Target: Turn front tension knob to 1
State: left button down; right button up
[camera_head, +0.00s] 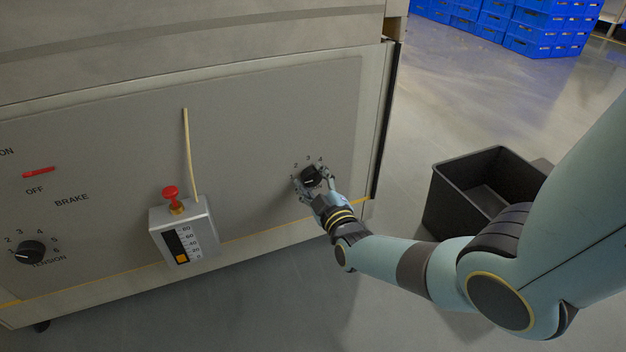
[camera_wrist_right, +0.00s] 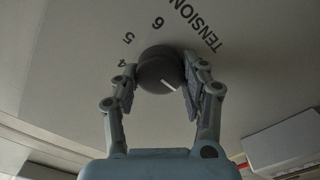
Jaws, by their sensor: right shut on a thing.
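A round black knob (camera_head: 309,175) with a number scale sits at the right of the grey panel. It is also large in the right wrist view (camera_wrist_right: 158,69), with 4, 5, 6 and TENSION printed around it. Its white pointer line points to the lower right there; the number at that side is not visible. My right gripper (camera_head: 313,182) is shut on this knob, with one finger on each side in the wrist view (camera_wrist_right: 162,88). A second black tension knob (camera_head: 30,252) is at the panel's lower left. My left gripper is not in view.
A grey box with a red knob (camera_head: 171,192) and a scale projects from the panel, with a thin yellowish rod (camera_head: 190,155) above it. A red brake handle (camera_head: 39,172) is at left. A black bin (camera_head: 435,200) stands on the floor; blue crates (camera_head: 540,35) are behind.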

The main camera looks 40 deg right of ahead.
jog(key=o, duration=1.2)
jog(key=v, duration=1.2)
jog(key=shift+f, duration=0.1)
